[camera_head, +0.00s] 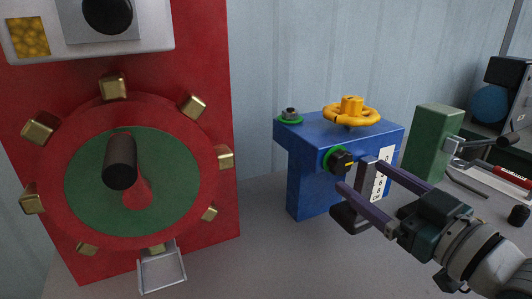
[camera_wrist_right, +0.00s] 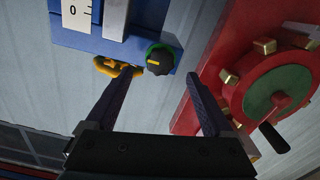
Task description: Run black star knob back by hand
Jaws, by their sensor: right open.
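The black star knob (camera_head: 341,160) sits on the front face of the blue block (camera_head: 305,180). It has a green ring behind it and a yellow mark on its face. In the right wrist view, the knob (camera_wrist_right: 159,62) lies ahead of the gap between my fingers. My right gripper (camera_head: 357,177) is open and empty, with its fingertips just to the right of and below the knob in the head view. My left gripper is out of view.
A yellow handwheel (camera_head: 351,111) and a green-ringed bolt (camera_head: 290,116) top the block. Left stands a red panel (camera_head: 215,100) with a crank wheel (camera_head: 85,195). A green block (camera_head: 430,140) is at right.

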